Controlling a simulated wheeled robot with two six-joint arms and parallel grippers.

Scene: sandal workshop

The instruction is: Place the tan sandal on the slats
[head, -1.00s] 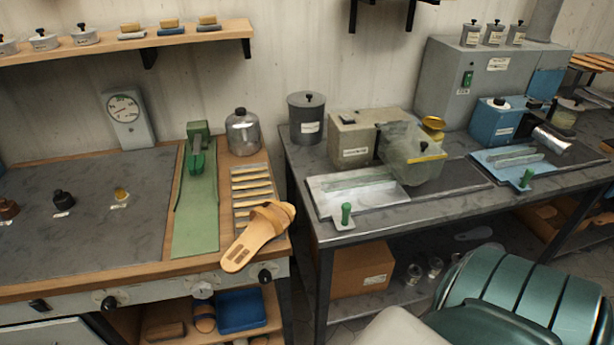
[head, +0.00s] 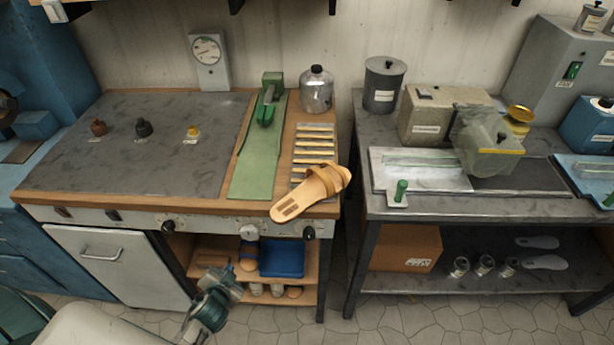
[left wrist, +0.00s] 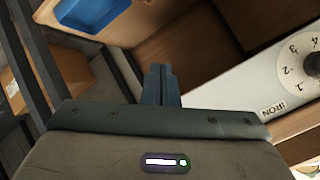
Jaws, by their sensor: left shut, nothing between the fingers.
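The tan sandal (head: 303,199) lies at the front right corner of the wooden bench. Its strap end rests over the front of the slats (head: 315,141), and its other end reaches the bench's front edge. It sits askew to the slats, and the back slats are bare. My left gripper (head: 214,265) is low in front of the bench's open shelves, below and left of the sandal and apart from it. In the left wrist view its fingers (left wrist: 160,84) are together and empty. My right gripper is not in view.
A green strip with a green-handled tool (head: 265,108) lies left of the slats. A metal canister (head: 316,90) stands behind them. Knobs (head: 309,232) stick out of the bench front. A blue tray (head: 282,259) sits on the shelf below. A gap separates the grey bench (head: 430,207).

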